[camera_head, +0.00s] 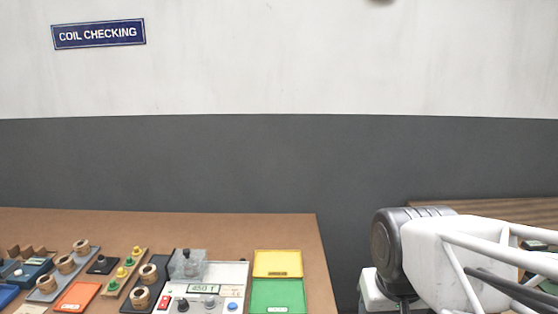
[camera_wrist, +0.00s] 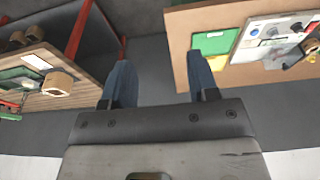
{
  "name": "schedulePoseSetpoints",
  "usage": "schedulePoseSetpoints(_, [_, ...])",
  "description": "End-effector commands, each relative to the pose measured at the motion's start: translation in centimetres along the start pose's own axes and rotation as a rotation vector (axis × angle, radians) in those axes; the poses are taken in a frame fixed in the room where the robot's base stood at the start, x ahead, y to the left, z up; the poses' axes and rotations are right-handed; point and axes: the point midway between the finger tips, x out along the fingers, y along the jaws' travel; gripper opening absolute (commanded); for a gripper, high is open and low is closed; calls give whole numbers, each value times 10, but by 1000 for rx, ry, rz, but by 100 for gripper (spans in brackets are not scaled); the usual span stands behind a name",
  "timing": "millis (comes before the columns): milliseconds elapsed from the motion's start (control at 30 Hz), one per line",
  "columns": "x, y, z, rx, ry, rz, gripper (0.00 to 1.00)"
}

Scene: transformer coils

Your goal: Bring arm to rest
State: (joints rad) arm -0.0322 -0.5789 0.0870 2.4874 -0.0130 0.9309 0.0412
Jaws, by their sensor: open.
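My arm shows at the lower right of the head view, off the right edge of the brown bench (camera_head: 200,225). My gripper (camera_wrist: 163,80) shows in the wrist view with its two blue fingers spread wide. Nothing is between the fingers. Below and between them is grey floor, in the gap between two work surfaces. The fingertips are hidden in the head view.
The bench holds a meter box (camera_head: 205,290), a yellow tray (camera_head: 278,263), a green tray (camera_head: 278,295), an orange tray (camera_head: 76,297) and several copper coils. A wooden surface (camera_head: 480,205) stands at the right, behind my arm. A red-framed rack (camera_wrist: 78,35) shows in the wrist view.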

Motion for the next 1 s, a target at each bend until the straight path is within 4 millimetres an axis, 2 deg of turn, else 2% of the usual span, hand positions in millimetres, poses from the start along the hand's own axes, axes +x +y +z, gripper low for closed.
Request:
schedulePoseSetpoints(100, [-3,8,17,11,12,4,54])
schedulePoseSetpoints(300, [-4,13,29,17,16,7,54])
schedulePoseSetpoints(1000, [-4,13,29,17,17,7,54])
